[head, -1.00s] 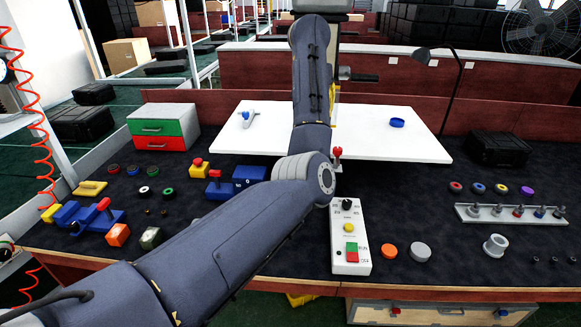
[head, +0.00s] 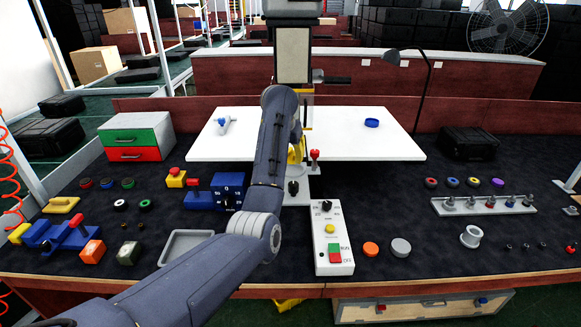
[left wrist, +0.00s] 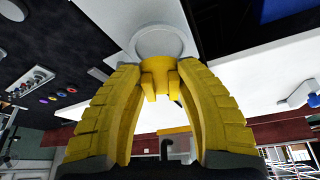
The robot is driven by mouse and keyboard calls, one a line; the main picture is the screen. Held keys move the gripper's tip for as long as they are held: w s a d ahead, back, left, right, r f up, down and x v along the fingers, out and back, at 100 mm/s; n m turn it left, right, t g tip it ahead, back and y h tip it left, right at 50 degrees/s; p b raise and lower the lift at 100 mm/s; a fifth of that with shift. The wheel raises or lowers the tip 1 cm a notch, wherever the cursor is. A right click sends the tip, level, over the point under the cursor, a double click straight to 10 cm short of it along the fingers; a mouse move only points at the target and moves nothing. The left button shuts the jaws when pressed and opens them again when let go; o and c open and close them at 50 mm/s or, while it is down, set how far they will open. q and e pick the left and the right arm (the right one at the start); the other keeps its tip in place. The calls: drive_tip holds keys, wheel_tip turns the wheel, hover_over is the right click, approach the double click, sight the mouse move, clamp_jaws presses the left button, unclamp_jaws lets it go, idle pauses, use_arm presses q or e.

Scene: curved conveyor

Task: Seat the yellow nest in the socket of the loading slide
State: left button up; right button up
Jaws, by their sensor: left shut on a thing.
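My left gripper (left wrist: 160,66) has ridged yellow fingers and is shut on a small yellow piece, which I take to be the yellow nest (left wrist: 158,84). A pale round disc (left wrist: 160,42) lies just past the fingertips; I cannot tell whether it touches the nest or is the socket. In the head view the yellow of the gripper and held piece (head: 296,151) shows at the front edge of the white table, partly hidden by my left arm. A pale fixture with a black knob (head: 293,188), perhaps part of the loading slide, stands below it. My right gripper is out of view.
A red-knobbed lever (head: 315,155) stands close right of the gripper. A white control box (head: 332,240) and a grey tray (head: 182,247) lie nearer. The white table (head: 370,146) holds a blue ring (head: 372,123).

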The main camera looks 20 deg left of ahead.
sight(289, 160)
use_arm(q)
drive_tip(key=shift+f, duration=2.3)
drive_tip(key=o, duration=1.2)
drive_tip(key=shift+f, duration=0.1)
drive_tip(key=shift+c, duration=0.2)
drive_tip(key=shift+s+r, duration=0.1)
drive_tip(key=shift+r, duration=0.35)
drive_tip(key=v, duration=1.1)
drive_tip(key=shift+r, duration=0.2)
drive_tip(key=shift+s, duration=0.1)
